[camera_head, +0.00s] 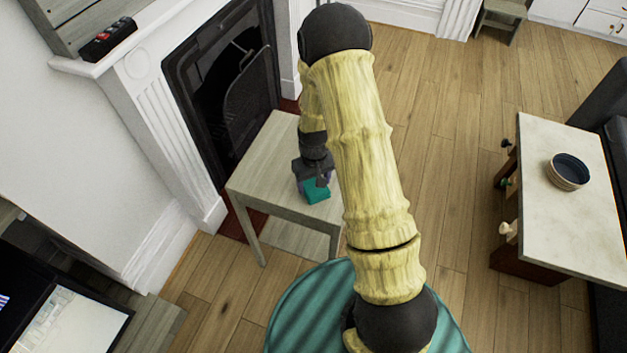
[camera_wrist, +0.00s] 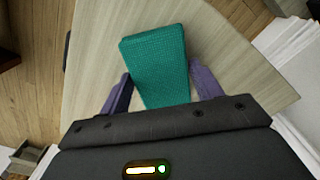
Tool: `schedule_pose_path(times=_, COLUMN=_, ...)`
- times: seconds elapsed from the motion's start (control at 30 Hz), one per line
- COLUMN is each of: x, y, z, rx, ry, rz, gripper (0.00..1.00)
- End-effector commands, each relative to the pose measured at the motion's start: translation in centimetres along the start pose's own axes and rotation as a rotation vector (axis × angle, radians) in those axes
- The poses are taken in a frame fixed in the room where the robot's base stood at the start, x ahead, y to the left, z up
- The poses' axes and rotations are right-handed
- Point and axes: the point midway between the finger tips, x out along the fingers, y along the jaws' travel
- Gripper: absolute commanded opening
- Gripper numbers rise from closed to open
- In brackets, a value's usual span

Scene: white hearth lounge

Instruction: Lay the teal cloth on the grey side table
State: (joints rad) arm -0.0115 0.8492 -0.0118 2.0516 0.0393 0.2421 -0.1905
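The teal cloth (camera_wrist: 156,62) is a folded, thick pad. In the wrist view it lies over the pale wood-grain top of the grey side table (camera_wrist: 225,50). In the head view the cloth (camera_head: 316,191) shows at the table (camera_head: 262,160), partly hidden by my gripper. My gripper (camera_wrist: 160,74) points down at it, with its purple fingers spread wide on either side of the cloth's near part. The fingertips are close to the cloth's edges; whether they touch is hard to tell. In the head view my gripper (camera_head: 314,184) is low over the table's right part.
A fireplace (camera_head: 225,85) with a white mantel stands behind the table. A round teal table (camera_head: 300,310) is in front, partly under my arm. A marble-topped table (camera_head: 570,215) with a bowl (camera_head: 568,172) is at right. Wooden floor between is clear.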

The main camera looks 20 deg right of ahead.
Motion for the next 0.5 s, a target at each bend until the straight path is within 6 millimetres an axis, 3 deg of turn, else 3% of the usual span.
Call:
schedule_pose_path(times=0.03, x=0.0, y=0.04, z=0.0, rx=0.001, ry=0.0, rz=0.0, gripper=0.75)
schedule_pose_path(times=0.1, x=0.0, y=0.04, z=0.01, rx=0.001, ry=0.0, rz=0.0, gripper=0.85)
schedule_pose_path(times=0.5, x=-0.66, y=-0.07, z=-0.05, rx=-0.001, ry=0.001, rz=0.001, gripper=0.85)
